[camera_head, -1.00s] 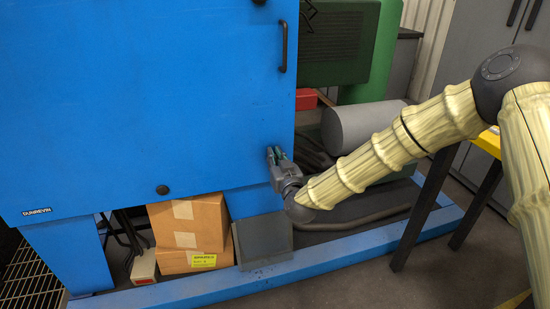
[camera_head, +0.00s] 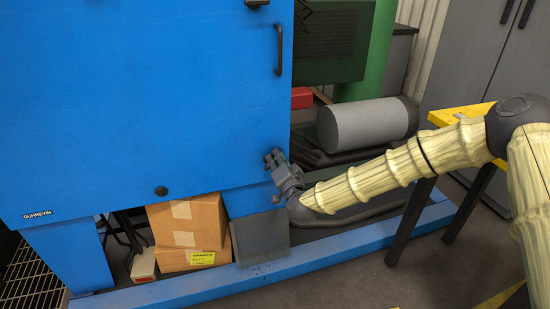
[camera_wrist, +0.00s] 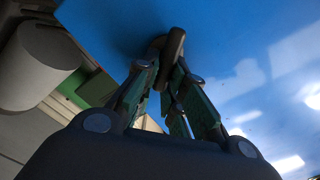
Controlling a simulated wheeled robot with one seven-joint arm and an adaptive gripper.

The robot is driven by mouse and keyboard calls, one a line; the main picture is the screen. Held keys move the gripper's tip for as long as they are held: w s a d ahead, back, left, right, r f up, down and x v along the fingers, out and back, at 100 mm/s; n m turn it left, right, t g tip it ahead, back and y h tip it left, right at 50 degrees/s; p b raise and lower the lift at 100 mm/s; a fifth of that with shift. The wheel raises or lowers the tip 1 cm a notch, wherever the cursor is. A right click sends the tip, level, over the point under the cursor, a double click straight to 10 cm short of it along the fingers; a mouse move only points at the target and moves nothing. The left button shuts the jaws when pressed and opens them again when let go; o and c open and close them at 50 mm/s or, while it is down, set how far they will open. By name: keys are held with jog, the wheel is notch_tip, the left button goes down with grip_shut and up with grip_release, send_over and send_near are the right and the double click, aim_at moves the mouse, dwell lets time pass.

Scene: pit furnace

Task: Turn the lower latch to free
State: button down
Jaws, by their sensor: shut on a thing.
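The lower latch is a small dark lever (camera_wrist: 173,52) on the blue panel in the wrist view. My gripper (camera_wrist: 163,72) is shut on it, with the lever between the fingertips. In the head view my gripper (camera_head: 272,160) is at the lower right edge of the blue door (camera_head: 150,100), its fingers pointing up and left. It hides the latch there. The upper latch (camera_head: 256,3) is a dark piece at the top edge of the head view.
A black vertical handle (camera_head: 279,50) is on the door above my gripper. A grey cylinder (camera_head: 368,124) lies to the right. Cardboard boxes (camera_head: 188,230) stand under the furnace. A yellow-topped stand (camera_head: 460,112) is near my arm.

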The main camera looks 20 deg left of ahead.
jog(key=m, duration=0.3)
jog(key=f+m, duration=0.1)
jog(key=shift+w+d+m, duration=0.2)
jog(key=shift+d+m, duration=0.1)
jog(key=shift+f+m+b, duration=0.25)
jog(key=shift+m+b, duration=0.05)
jog(key=shift+m, duration=1.3)
jog(key=c, duration=1.5)
grip_release()
jog(key=v, duration=1.2)
jog(key=shift+f, duration=0.1)
